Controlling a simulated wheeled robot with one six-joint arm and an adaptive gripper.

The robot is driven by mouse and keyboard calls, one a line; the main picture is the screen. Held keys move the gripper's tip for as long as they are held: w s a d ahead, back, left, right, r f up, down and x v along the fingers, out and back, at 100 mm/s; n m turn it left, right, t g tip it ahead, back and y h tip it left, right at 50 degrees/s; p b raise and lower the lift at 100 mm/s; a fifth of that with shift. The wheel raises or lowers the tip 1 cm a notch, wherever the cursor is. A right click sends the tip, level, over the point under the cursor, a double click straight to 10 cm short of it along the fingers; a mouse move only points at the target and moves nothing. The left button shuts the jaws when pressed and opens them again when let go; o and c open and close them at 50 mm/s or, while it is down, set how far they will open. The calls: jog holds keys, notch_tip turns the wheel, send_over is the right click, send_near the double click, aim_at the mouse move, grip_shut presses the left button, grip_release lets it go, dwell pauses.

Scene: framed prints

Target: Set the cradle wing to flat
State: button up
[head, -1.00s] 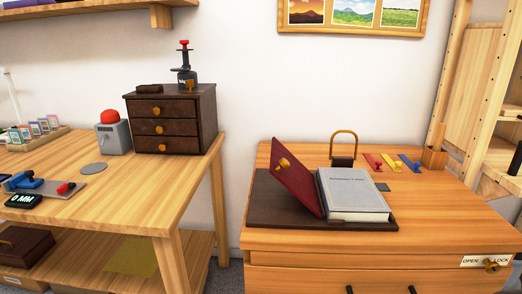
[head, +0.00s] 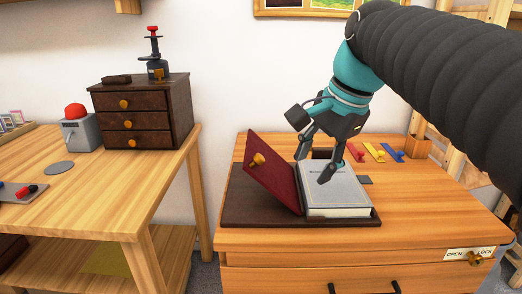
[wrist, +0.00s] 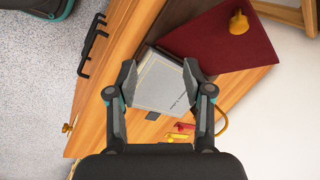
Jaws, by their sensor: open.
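The cradle (head: 240,210) is a dark brown base on the wooden cabinet. Its red wing (head: 274,176) is tilted up on the left side, with a brass knob (head: 257,159) on its face. A grey book (head: 338,188) lies on the right of the cradle, beside the wing. My gripper (head: 312,170) is open and empty, above the book and to the right of the wing. In the wrist view the book (wrist: 160,82) shows between the open fingers, and the red wing (wrist: 215,45) with its knob (wrist: 239,22) lies beyond them at upper right.
Several coloured stamps (head: 375,153) lie behind the book on the right. An OPEN/LOCK latch (head: 476,259) is on the cabinet's front right. A workbench (head: 110,190) with a dark drawer box (head: 143,115) stands to the left. The cabinet top in front of the cradle is clear.

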aim_at(260, 156)
jog(key=w+a+r+m+g+y, duration=0.2)
jog(key=w+a+r+m+g, duration=0.15)
jog(key=w+r+m, duration=0.55)
jog(key=shift+n+t, duration=0.35)
jog(key=shift+n, duration=0.25)
jog(key=x, duration=0.4)
jog(key=b+x, duration=0.1)
jog(key=x, duration=0.3)
jog(key=b+x, duration=0.1)
jog(key=x, duration=0.3)
jog(key=shift+s+a+f, duration=0.3)
jog(key=shift+s+a, duration=0.1)
grip_shut()
